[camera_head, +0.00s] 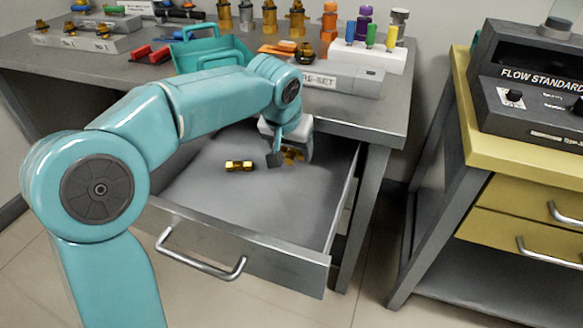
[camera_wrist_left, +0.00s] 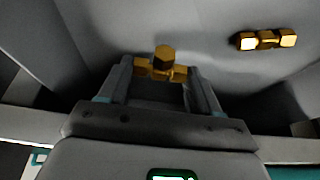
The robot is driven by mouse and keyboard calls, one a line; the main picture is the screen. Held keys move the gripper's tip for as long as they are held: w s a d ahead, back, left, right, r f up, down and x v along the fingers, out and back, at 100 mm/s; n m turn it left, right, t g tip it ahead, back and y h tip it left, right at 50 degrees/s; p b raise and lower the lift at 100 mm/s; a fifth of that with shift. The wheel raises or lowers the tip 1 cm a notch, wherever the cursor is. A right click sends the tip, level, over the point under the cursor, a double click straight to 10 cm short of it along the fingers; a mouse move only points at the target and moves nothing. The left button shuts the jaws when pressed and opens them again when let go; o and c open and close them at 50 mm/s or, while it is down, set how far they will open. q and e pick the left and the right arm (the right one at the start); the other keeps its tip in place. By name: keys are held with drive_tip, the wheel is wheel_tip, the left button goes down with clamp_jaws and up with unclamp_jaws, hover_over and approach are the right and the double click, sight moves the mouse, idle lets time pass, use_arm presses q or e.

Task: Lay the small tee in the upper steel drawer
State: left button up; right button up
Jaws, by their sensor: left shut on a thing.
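The upper steel drawer (camera_head: 205,205) of the grey bench is pulled open. My left gripper (camera_head: 288,158) is inside the drawer's outline, toward its back right. It is shut on the small brass tee (camera_wrist_left: 163,62), which sits between the fingertips in the left wrist view (camera_wrist_left: 161,76). In the head view the tee (camera_head: 293,157) is partly hidden by the fingers. I cannot tell whether it touches the drawer floor. A second brass fitting (camera_head: 239,166) lies on the drawer floor to the left, and it also shows in the left wrist view (camera_wrist_left: 267,40). My right gripper is not in view.
The bench top (camera_head: 375,112) above holds a teal tray (camera_head: 212,52), several brass fittings, a grey labelled block (camera_head: 340,80) and a white rack (camera_head: 370,54) of coloured pieces. A yellow cart (camera_head: 470,190) stands at the right. The drawer's front and left floor are bare.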

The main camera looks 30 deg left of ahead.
sight(290, 155)
use_arm(q)
drive_tip(key=shift+f+b, duration=0.8)
drive_tip(key=shift+f, duration=1.15)
drive_tip(key=shift+f, duration=0.15)
drive_tip(key=o, duration=1.2)
drive_tip(key=shift+r, duration=0.4)
drive_tip(key=p+v, duration=0.4)
drive_tip(key=v, duration=0.7)
drive_tip(key=shift+s+d+r+p, duration=0.1)
drive_tip(key=shift+s+r+p, duration=0.1)
drive_tip(key=shift+p, duration=0.1)
